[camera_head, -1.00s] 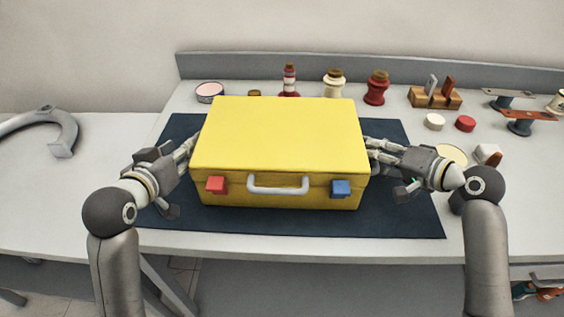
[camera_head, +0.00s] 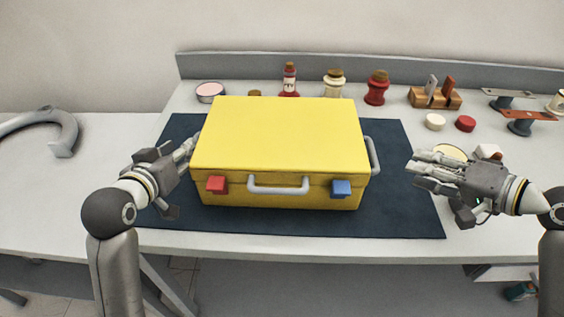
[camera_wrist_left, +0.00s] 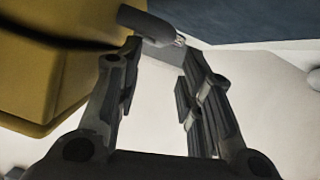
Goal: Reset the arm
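A closed yellow case (camera_head: 280,135) sits on a dark blue mat (camera_head: 415,215), with a red latch (camera_head: 216,185), a blue latch (camera_head: 341,188) and a grey front handle (camera_head: 278,189). A grey side handle (camera_head: 374,155) shows on its right side. My left gripper (camera_head: 189,148) is at the case's left side. In the left wrist view its fingers (camera_wrist_left: 160,60) are apart, with a grey handle (camera_wrist_left: 150,25) at their tips and the yellow case (camera_wrist_left: 40,80) to the left. My right gripper (camera_head: 413,168) is open and empty, right of the case and apart from its side handle.
Bottles and jars (camera_head: 377,88), a wooden holder (camera_head: 434,97) and metal brackets (camera_head: 520,120) stand along the back right. Round lids (camera_head: 465,123) lie near my right gripper. A grey horseshoe-shaped part (camera_head: 62,135) is at the far left.

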